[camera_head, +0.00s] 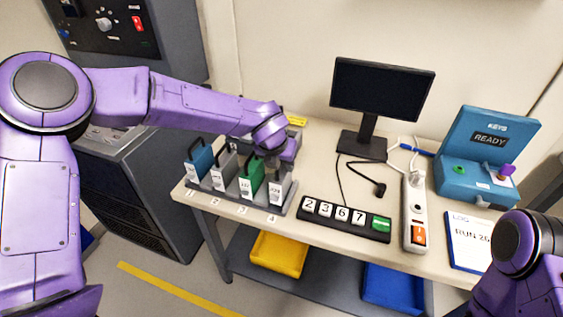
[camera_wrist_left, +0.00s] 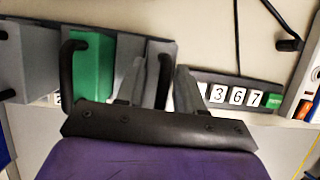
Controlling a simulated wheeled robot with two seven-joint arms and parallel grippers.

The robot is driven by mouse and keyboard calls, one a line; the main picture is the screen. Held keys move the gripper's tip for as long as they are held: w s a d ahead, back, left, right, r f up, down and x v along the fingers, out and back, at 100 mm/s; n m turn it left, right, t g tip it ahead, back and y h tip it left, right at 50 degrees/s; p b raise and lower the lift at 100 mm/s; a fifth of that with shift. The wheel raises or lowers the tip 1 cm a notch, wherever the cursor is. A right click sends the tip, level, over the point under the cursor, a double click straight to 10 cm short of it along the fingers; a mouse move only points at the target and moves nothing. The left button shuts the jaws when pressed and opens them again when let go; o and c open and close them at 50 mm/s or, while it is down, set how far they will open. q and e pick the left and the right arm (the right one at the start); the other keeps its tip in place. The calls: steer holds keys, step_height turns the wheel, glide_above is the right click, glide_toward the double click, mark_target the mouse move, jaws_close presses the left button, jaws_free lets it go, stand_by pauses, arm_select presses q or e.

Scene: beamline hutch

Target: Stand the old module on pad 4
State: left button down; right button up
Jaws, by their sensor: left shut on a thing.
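A grey module (camera_head: 278,188) with a pale label is upright at pad 4, at the right end of the dark pad strip (camera_head: 222,198). My left gripper (camera_head: 272,157) is above it, shut on its black handle (camera_wrist_left: 165,80), which shows between the fingers in the left wrist view. I cannot tell whether its base touches the pad. To its left stand a green module (camera_head: 250,178), a grey module (camera_head: 223,172) and a blue module (camera_head: 199,162), each with a black handle. My right gripper is out of view.
Right of the strip lie a number display (camera_head: 345,219) reading 2367, a power strip (camera_head: 415,215) and a log sheet (camera_head: 468,242). A monitor (camera_head: 382,90) and a blue key box (camera_head: 478,180) stand behind. Yellow (camera_head: 278,254) and blue (camera_head: 393,288) bins sit below.

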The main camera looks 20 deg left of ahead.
arm_select(q)
steer(key=shift+f+b, duration=0.3)
steer(key=shift+f, duration=0.1)
stand_by(0.9)
steer(key=c, duration=0.6)
jaws_free()
steer(key=b+v, duration=0.1)
steer(key=v, duration=0.9)
steer(key=shift+s+r, duration=0.1)
steer(key=shift+r, duration=0.2)
